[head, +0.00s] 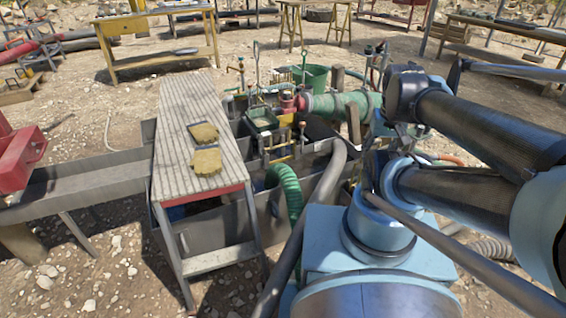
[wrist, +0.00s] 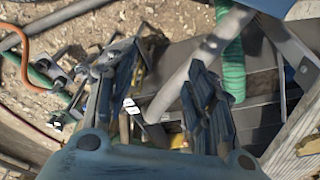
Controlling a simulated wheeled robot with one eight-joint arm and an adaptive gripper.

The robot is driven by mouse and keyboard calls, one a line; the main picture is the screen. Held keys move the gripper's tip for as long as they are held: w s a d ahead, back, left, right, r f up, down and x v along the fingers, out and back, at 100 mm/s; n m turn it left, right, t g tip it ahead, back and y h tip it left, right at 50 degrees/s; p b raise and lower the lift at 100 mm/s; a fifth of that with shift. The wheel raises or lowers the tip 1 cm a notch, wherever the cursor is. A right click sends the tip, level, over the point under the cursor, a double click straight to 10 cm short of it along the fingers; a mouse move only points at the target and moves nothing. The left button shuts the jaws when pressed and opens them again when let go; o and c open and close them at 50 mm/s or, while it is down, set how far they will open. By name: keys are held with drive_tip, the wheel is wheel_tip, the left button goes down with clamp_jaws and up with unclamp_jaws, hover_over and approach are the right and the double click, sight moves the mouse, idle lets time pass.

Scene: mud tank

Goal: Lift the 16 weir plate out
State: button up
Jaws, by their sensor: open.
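The grey mud tank (head: 210,234) stands under and beside a ribbed walkway in the head view. Its open compartments also show in the wrist view (wrist: 262,112). I cannot pick out the 16 weir plate or read any number. A small white patch (wrist: 131,106) shows between the fingers in the wrist view, too small to identify. My gripper (wrist: 163,62) is open above the tank, its two dark blue fingers spread apart. A grey pipe runs across the view between them. I see nothing held. In the head view my arm hides much of the right side.
A grey pipe (head: 328,183) and green ribbed hose (head: 290,190) cross the tank. Two yellow gloves (head: 206,159) lie on the walkway (head: 174,126). Stony ground at the left front is clear.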

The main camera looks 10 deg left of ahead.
drive_tip(key=shift+w+f, duration=0.2)
drive_tip(key=shift+w, duration=0.25)
drive_tip(key=shift+o, duration=0.3)
